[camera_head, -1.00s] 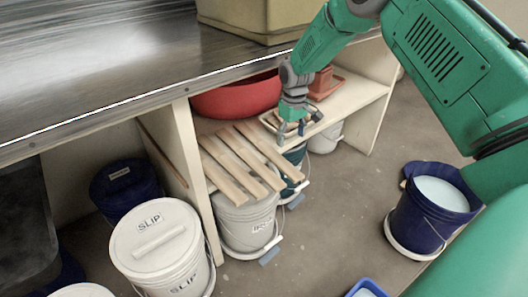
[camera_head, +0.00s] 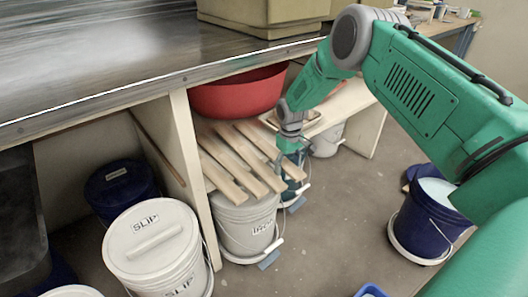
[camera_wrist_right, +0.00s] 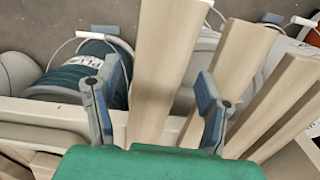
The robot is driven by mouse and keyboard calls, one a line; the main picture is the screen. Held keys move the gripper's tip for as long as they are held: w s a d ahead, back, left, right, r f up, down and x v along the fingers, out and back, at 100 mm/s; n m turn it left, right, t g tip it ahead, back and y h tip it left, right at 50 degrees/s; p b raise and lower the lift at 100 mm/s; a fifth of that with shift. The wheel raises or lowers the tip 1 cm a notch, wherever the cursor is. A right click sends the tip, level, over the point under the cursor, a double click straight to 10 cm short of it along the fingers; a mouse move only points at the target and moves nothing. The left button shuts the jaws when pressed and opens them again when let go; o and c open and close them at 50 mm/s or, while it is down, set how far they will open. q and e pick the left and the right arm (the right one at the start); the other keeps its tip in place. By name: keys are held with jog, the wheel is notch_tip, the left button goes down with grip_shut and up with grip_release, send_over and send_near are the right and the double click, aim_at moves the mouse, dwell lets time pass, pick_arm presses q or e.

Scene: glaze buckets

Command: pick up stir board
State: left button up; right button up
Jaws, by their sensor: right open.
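Several pale wooden stir boards (camera_head: 233,160) lie side by side on the shelf under the counter, their front ends sticking out over the edge. My right gripper (camera_head: 289,163) is at the right-hand board, near its front part. In the right wrist view, one board (camera_wrist_right: 165,40) runs between the two spread fingers of the open gripper (camera_wrist_right: 158,68), with a gap on each side. Other boards (camera_wrist_right: 233,60) lie to the right of it there. I cannot tell whether the fingers reach down past the board's sides. My left gripper is not in view.
A red basin (camera_head: 238,93) stands behind the boards. A white slip bucket (camera_head: 155,250) and a grey-white bucket (camera_head: 245,225) stand below. A dark teal bucket (camera_wrist_right: 80,75) is under the gripper. A blue bucket (camera_head: 425,215) stands on the floor at right.

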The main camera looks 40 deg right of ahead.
jog(key=shift+d, duration=0.25)
jog(key=shift+c, duration=0.4)
grip_shut()
jog(key=shift+a, duration=0.1)
